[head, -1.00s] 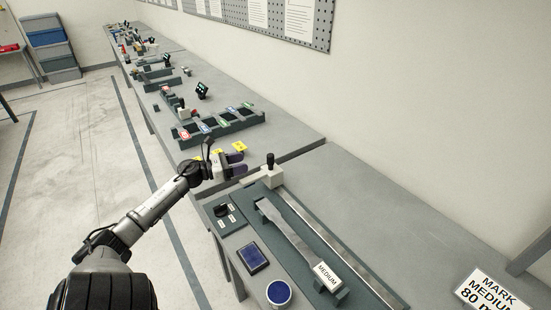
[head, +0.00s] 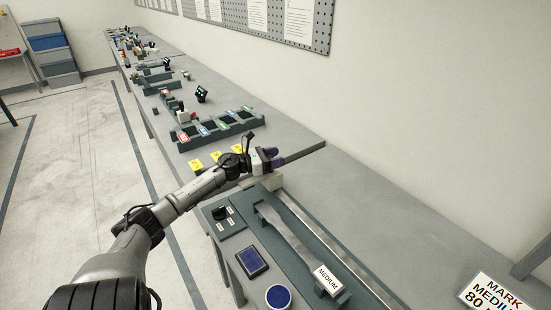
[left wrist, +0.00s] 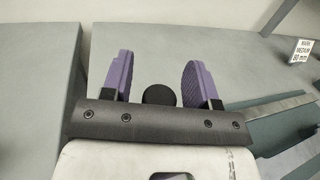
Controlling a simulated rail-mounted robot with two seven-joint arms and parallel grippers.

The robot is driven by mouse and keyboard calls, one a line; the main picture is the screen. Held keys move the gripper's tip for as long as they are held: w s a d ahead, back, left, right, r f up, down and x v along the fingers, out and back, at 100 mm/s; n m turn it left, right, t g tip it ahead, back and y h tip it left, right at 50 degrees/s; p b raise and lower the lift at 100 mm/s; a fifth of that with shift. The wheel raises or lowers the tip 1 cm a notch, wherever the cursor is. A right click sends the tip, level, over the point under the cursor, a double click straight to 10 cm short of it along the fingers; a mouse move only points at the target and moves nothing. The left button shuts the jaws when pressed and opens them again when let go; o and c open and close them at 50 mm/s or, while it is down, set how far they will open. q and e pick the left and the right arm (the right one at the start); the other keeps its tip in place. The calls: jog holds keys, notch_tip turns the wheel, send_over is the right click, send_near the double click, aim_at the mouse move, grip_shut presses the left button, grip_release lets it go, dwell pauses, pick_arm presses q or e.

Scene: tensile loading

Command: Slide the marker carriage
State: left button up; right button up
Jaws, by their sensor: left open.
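The marker carriage (head: 271,182) is a pale block at the far end of a metal rail (head: 325,240). In the head view its black knob is hidden behind my left gripper (head: 277,158). The round black top of the knob (left wrist: 159,95) shows in the left wrist view between the two purple fingers. The left gripper is open, with a gap on each side of the knob and no visible grip on it. A flat metal specimen labelled MEDIUM (head: 327,278) lies on a dark fixture beside the rail. My right gripper is not in view.
A blue pad (head: 252,261), a round blue-topped pot (head: 278,297) and a small switch box (head: 223,213) stand left of the fixture. A sign reading MARK MEDIUM 80 mm (head: 495,295) stands at the right.

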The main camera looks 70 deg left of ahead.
pick_arm(q)
jog(key=shift+c, duration=0.2)
grip_shut()
dwell(0.4)
